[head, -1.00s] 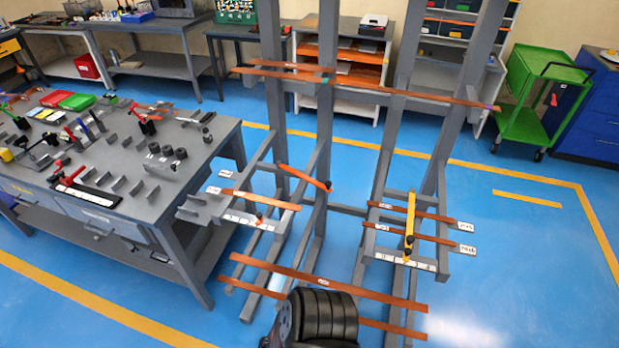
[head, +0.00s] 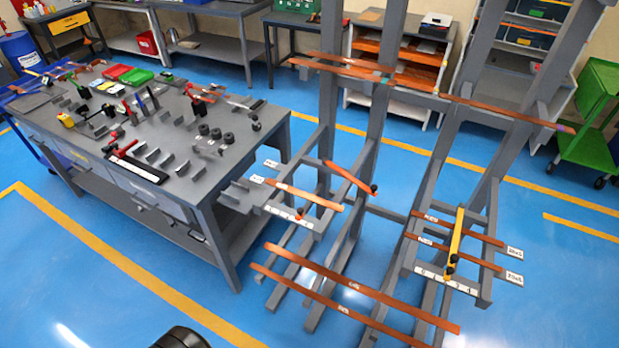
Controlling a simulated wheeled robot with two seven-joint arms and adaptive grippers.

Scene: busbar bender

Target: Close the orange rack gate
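The orange rack gate (head: 349,177) is a short orange bar with a black knob at its right end. It slants to the right from the left part of the grey rack (head: 378,130). It stands swung away from the left rack arm with the white label strip (head: 288,214), so it looks open. A small orange-red piece (head: 300,214) sits at the front of that arm. The yellow gate (head: 455,240) lies along the right rack arm, across the copper bars there.
A copper bar (head: 325,198) lies on the left arm; long copper bars (head: 355,286) lie low across the front. A grey workbench (head: 185,185) with tools stands close left of the rack. Blue floor (head: 130,300) is free in front. A green cart (head: 590,130) stands right.

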